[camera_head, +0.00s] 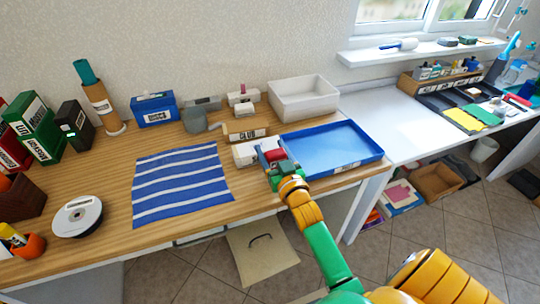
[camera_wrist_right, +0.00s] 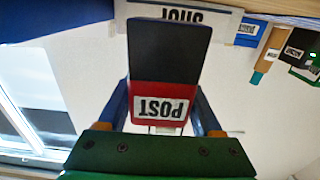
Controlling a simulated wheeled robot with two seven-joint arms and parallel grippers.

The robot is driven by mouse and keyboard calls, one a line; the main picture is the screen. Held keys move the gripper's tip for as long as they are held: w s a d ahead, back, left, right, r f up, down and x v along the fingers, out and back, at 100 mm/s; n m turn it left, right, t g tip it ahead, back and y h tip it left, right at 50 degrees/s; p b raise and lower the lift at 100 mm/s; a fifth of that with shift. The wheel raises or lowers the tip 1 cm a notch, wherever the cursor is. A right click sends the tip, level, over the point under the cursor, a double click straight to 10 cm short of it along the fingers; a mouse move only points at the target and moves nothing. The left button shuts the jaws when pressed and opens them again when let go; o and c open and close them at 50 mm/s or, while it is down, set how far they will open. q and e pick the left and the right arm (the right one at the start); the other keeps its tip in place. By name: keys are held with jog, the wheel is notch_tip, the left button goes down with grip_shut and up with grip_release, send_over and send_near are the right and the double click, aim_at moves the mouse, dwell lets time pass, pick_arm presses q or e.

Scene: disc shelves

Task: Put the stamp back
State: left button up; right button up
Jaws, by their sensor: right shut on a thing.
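My right gripper (camera_head: 273,161) is shut on a stamp (camera_head: 275,154), near the left end of the blue tray. In the right wrist view the stamp (camera_wrist_right: 165,95) has a dark end and a red band with a white POST label, upside down in the picture, between my blue fingers. A low white holder (camera_head: 248,153) stands just left of the gripper in the head view. Behind it is a small holder labelled CLUB (camera_head: 247,136). I cannot tell whether the stamp touches the white holder. My left gripper is not in view.
The blue tray (camera_head: 345,157) lies empty to the right, with a white bin (camera_head: 303,97) behind it. A blue striped cloth (camera_head: 180,185) lies left. A grey tape dispenser (camera_head: 203,114) and another white holder (camera_head: 243,98) stand at the back.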

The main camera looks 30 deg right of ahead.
notch_tip(320, 180, down, 2)
jog(key=shift+w+f, duration=0.1)
jog(key=shift+w+d, duration=0.15)
jog(key=shift+w, duration=0.1)
jog(key=shift+s, duration=0.25)
jog(key=o, duration=0.9)
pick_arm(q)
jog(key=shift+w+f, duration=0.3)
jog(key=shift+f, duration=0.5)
pick_arm(e)
jog(key=shift+o, duration=0.7)
jog(key=shift+w, duration=0.1)
jog(key=shift+s+r, duration=0.2)
jog(key=shift+r, duration=0.1)
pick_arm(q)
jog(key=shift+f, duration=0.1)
pick_arm(e)
jog(key=v, duration=1.1)
jog(key=shift+s, duration=0.35)
